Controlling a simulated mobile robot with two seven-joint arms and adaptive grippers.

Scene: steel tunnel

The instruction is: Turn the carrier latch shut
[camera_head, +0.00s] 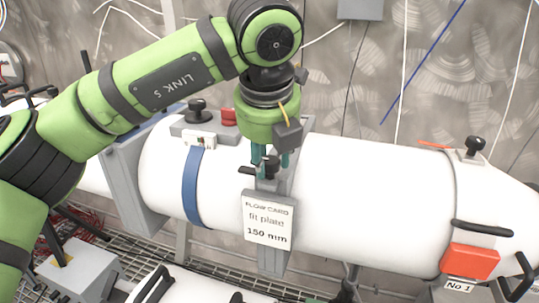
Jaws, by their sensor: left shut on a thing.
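My left gripper (271,161) comes down from above with its teal fingers shut on a small black latch handle (248,170). The fingers hide part of the latch, so its exact angle is hard to tell. The latch sits at the top of a grey upright carrier (274,262) in front of the big white pipe (370,190). A white card (268,219) reading "FLOW CARD fit plate 150 mm" is on the carrier, just below the gripper. My right gripper is not in view.
A blue band (193,186) circles the pipe left of the carrier. A black knob (197,104) and red block (229,116) stand on top. At the right are a red-orange box (470,261) and another black knob (475,145). Cables hang along the back wall.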

